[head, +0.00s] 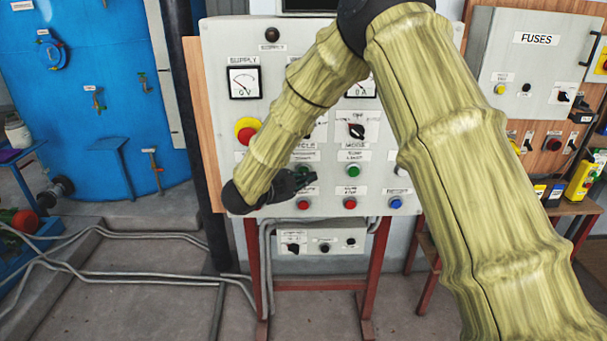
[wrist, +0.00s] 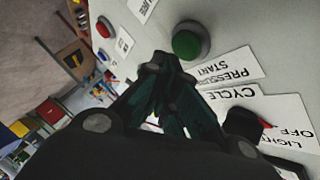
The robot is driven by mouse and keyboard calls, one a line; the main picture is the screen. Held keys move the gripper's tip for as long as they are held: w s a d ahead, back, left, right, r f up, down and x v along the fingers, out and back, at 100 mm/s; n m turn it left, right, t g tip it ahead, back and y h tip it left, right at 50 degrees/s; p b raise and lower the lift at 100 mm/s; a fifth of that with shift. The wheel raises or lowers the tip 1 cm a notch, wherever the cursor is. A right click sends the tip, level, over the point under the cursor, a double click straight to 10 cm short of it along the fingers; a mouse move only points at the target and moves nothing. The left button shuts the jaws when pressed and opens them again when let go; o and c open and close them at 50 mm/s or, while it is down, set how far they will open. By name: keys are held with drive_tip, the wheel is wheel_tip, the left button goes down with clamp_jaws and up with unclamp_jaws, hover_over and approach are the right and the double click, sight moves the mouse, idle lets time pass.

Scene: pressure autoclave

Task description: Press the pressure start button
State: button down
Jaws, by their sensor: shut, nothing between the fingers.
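The pressure start button (wrist: 187,42) is a round green button in a dark collar in the wrist view, beside its white label reading PRESSURE START (wrist: 230,68). It sits on the grey control panel (head: 220,100). My gripper (wrist: 160,60) is shut and empty, its dark fingertips close to the button's lower left edge in the picture. I cannot tell whether they touch it or the panel. In the head view my gripper (head: 312,178) is in front of the panel, below the PRESSURE START label, and mostly hides that button.
Another green button (head: 352,171) is to the right, with red buttons (head: 350,203) and a blue button (head: 396,203) below. A red-and-yellow emergency stop (head: 246,130) is at left. In the wrist view, a black selector switch (wrist: 243,125) is near the fingers.

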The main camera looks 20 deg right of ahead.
drive_tip(key=shift+w, duration=0.15)
drive_tip(key=shift+w+d, duration=0.15)
drive_tip(key=shift+w, duration=0.1)
drive_tip(key=shift+w+d, duration=0.1)
drive_tip(key=shift+w, duration=0.35)
idle(1.1)
drive_tip(key=shift+s, duration=0.15)
drive_tip(key=shift+s+a+b, duration=0.25)
drive_tip(key=shift+s+b, duration=0.05)
drive_tip(key=shift+s, duration=0.45)
drive_tip(key=shift+s, duration=0.1)
drive_tip(key=s, duration=0.2)
drive_tip(key=s+a, duration=0.1)
drive_tip(key=s, duration=0.1)
drive_tip(key=shift+s+a, duration=0.2)
drive_tip(key=shift+s, duration=0.1)
idle(0.8)
